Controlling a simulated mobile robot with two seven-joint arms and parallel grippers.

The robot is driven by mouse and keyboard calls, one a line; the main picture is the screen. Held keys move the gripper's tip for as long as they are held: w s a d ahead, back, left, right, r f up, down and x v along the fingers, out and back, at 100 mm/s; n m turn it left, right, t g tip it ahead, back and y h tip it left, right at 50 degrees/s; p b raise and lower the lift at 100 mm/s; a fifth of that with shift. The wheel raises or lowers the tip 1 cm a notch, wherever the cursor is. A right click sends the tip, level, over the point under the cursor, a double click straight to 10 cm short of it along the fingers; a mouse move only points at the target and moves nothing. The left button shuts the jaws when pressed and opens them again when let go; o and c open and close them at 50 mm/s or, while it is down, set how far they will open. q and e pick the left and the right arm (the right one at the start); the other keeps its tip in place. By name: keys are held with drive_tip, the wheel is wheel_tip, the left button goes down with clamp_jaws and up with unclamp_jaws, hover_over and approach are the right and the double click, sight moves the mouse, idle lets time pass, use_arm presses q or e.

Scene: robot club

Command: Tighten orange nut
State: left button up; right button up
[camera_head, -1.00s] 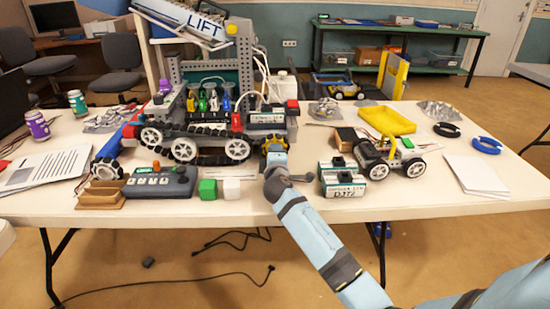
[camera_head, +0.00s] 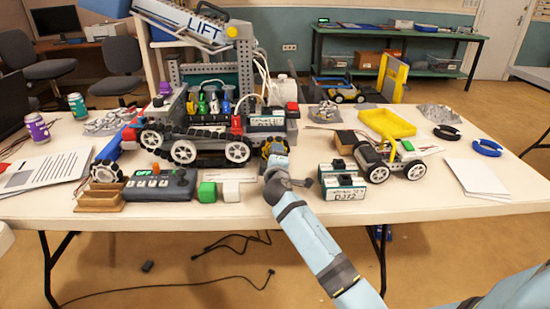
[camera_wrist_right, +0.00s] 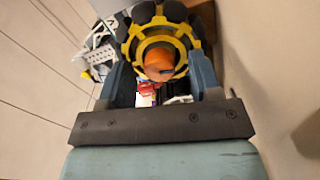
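The orange nut (camera_wrist_right: 160,62) sits at the hub of a wheel with a yellow rim (camera_wrist_right: 156,31) and black rollers in the right wrist view. In the head view this wheel (camera_head: 275,147) is at the front right end of the large robot (camera_head: 205,135), just beyond my wrist. My right gripper (camera_wrist_right: 160,58) has its two fingers well apart, one on each side of the wheel and nut. I cannot tell whether the fingertips press on the wheel or stand clear. The nut is hidden in the head view. My left gripper is out of view.
Right of my right gripper are battery packs (camera_head: 343,187) and a small wheeled car (camera_head: 390,158). To its left are white and green cubes (camera_head: 208,194) and a control box (camera_head: 160,183). A yellow tray (camera_head: 387,124) lies farther back. The table's front edge is clear.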

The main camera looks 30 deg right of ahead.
drive_tip(key=shift+s+a, duration=0.1)
drive_tip(key=shift+s, duration=0.05)
drive_tip(key=p+v, duration=0.2)
drive_tip(key=v, duration=1.1)
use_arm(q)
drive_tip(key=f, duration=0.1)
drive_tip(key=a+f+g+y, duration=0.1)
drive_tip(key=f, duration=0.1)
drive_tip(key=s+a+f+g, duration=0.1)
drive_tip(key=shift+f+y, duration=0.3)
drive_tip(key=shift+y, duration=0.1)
use_arm(e)
drive_tip(key=shift+s+a, duration=0.15)
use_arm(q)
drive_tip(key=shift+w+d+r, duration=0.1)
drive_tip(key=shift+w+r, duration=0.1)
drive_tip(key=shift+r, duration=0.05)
